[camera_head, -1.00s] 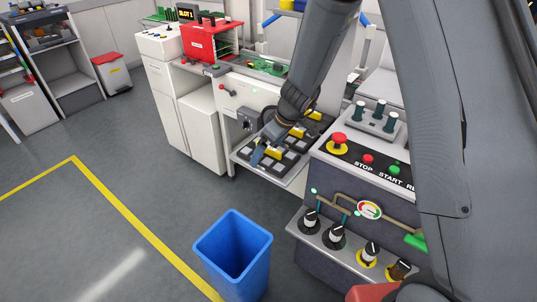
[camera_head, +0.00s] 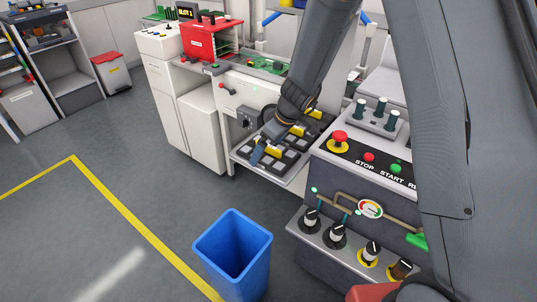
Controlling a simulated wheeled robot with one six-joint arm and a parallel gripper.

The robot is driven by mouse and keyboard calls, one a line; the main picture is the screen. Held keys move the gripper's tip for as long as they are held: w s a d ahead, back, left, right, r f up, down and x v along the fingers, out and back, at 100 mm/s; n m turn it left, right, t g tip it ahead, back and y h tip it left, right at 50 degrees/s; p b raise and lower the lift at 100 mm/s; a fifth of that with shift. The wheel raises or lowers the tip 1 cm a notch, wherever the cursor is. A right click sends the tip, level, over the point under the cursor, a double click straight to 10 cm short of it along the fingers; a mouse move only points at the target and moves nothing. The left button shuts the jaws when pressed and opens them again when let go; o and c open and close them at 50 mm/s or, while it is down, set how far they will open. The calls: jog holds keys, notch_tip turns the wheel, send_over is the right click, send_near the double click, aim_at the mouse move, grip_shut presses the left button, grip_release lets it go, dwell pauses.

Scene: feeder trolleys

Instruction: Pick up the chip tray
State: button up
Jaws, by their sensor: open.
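The wrist and forearm hide part of the row, and I cannot tell whether the fingers touch a tray.
A control panel with a red emergency button (camera_head: 339,139) and knobs stands close on the right. A blue bin (camera_head: 234,252) stands on the floor in front. A red rack (camera_head: 207,41) sits at the back. The floor on the left is clear.

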jog(key=shift+f, duration=0.1)
jog(key=c, duration=0.9)
jog(key=shift+c, duration=0.2)
jog(key=shift+r+p, duration=0.35)
jog(key=shift+p, duration=0.3)
